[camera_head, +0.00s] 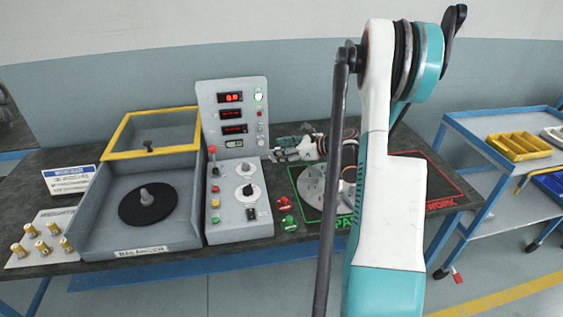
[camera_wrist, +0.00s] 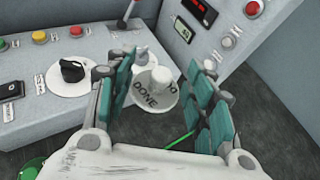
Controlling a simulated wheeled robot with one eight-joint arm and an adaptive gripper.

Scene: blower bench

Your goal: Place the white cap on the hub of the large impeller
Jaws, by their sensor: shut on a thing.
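The white cap (camera_wrist: 152,97) is a round disc with a raised knob and the lettering "DONE". In the wrist view it sits between the teal fingers of my gripper (camera_wrist: 172,80), which is shut on it. In the head view my gripper (camera_head: 283,155) is just right of the control panel, above the back of the bench; the cap cannot be made out there. A pale grey impeller (camera_head: 314,188) with a raised middle lies on the green-outlined area, partly hidden by my arm. I cannot tell for sure whether it is the large one.
A control panel (camera_head: 237,205) stands left of my gripper. The balancer (camera_head: 100,235) holds a black disc (camera_head: 135,212) with a grey hub. Brass weights (camera_head: 42,246) stand at left. A red-outlined area (camera_head: 440,180) and a blue cart (camera_head: 480,185) are at right.

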